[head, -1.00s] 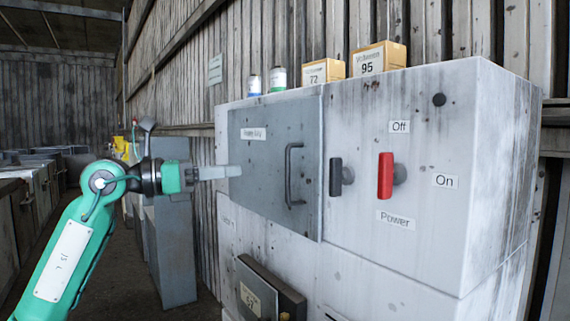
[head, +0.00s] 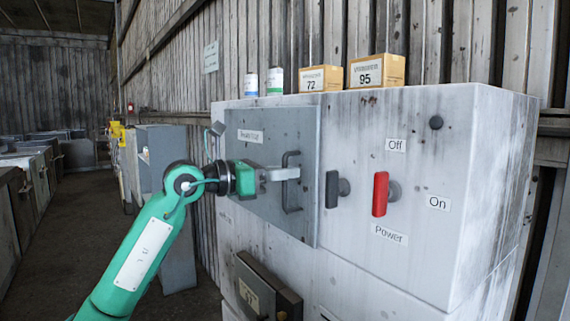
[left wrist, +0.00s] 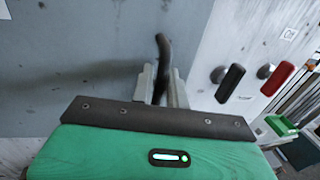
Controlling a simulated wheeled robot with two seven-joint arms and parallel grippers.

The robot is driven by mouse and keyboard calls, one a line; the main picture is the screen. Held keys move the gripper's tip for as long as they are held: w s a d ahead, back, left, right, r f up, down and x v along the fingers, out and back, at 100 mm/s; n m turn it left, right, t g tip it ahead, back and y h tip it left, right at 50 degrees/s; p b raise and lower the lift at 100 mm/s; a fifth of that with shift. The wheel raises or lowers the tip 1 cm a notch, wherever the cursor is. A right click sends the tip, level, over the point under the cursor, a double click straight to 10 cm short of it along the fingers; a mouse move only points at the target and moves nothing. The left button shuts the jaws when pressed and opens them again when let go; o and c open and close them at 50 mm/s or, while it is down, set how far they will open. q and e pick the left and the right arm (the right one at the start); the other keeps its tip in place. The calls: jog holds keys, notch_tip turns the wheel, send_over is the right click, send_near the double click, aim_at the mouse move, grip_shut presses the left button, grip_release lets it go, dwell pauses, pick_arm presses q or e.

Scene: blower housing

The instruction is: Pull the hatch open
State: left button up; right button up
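The hatch (head: 262,205) is a grey, stained metal door on the left part of the white cabinet front, and it looks closed. Its dark upright bar handle (head: 291,202) is near the door's right edge. My left gripper (head: 290,174) is at the upper half of the handle. In the left wrist view the handle (left wrist: 162,48) runs between my two pale fingers (left wrist: 162,86), which sit close on either side of it and look shut on it. The contact itself is partly hidden by the gripper body. My right gripper is not in view.
Right of the hatch are a black lever (head: 332,189) and a red power lever (head: 380,194). A dark lower panel (head: 268,287) juts out below. Boxes (head: 376,71) and cans (head: 275,81) stand on top of the cabinet (head: 455,150). Floor to the left is free.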

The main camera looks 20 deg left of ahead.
pick_arm(q)
jog(key=shift+w+d, duration=0.15)
grip_shut()
